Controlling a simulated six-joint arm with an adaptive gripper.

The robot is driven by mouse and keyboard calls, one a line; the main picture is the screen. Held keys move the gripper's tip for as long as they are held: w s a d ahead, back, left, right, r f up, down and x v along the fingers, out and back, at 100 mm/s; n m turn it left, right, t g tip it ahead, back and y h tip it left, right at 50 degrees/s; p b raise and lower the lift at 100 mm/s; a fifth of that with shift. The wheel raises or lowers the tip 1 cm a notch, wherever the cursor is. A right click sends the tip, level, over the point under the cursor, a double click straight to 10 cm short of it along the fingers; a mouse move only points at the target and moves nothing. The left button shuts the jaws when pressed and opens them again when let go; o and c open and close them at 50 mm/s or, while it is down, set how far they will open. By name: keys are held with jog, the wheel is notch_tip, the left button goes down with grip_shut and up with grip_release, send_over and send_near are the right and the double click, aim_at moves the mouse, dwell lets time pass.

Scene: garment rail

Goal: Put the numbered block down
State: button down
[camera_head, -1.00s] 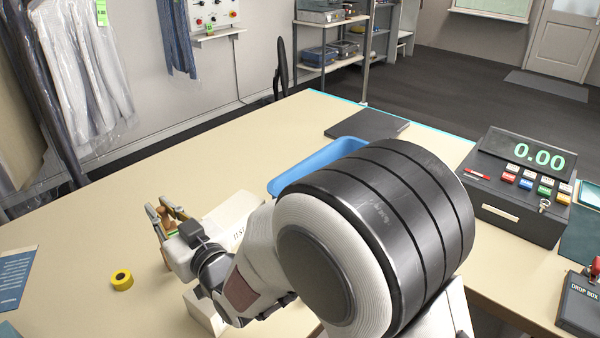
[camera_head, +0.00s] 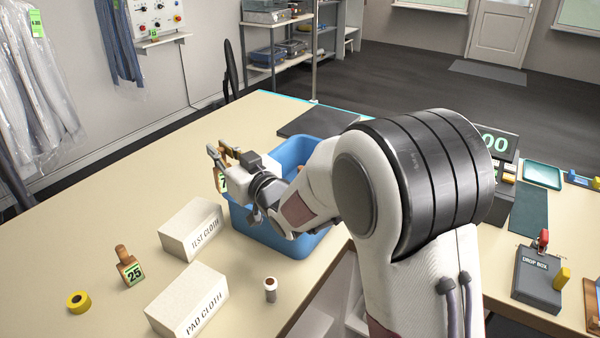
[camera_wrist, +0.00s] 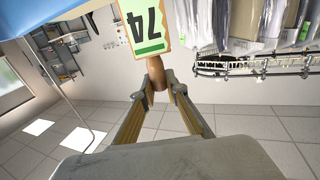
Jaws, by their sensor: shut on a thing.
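My gripper (camera_head: 226,152) is shut on the wooden handle of a numbered block (camera_head: 220,181). The block hangs below the fingertips in the head view, with its label partly hidden by my wrist. In the wrist view the fingertips (camera_wrist: 158,84) close on the handle, and the block (camera_wrist: 147,27) shows a 74, upside down, with a green band. It appears raised, in front of the left edge of a blue tub (camera_head: 243,222). A second wooden block (camera_head: 131,269), marked 25, stands upright on the table, apart from the gripper.
A test cloth box (camera_head: 190,229), a pad cloth box (camera_head: 187,302), a small brown-topped bottle (camera_head: 271,289) and yellow tape (camera_head: 78,301) sit on the table. A dark flat slab (camera_head: 318,122) lies behind the tub. The table's left side is clear.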

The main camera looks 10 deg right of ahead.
jog(key=w+d+r, duration=0.2)
jog(key=w+d, duration=0.1)
jog(key=d, duration=0.7)
jog(key=w+d+r+n+y, duration=0.1)
jog(key=w+d+r, duration=0.1)
jog(key=d, duration=0.9)
jog(key=shift+w+r+g, duration=0.3)
jog(key=shift+w+g, duration=0.1)
jog(key=shift+f, duration=0.1)
notch_tip(320, 180, down, 6)
jog(key=shift+f, duration=1.9)
jog(key=shift+f, duration=0.6)
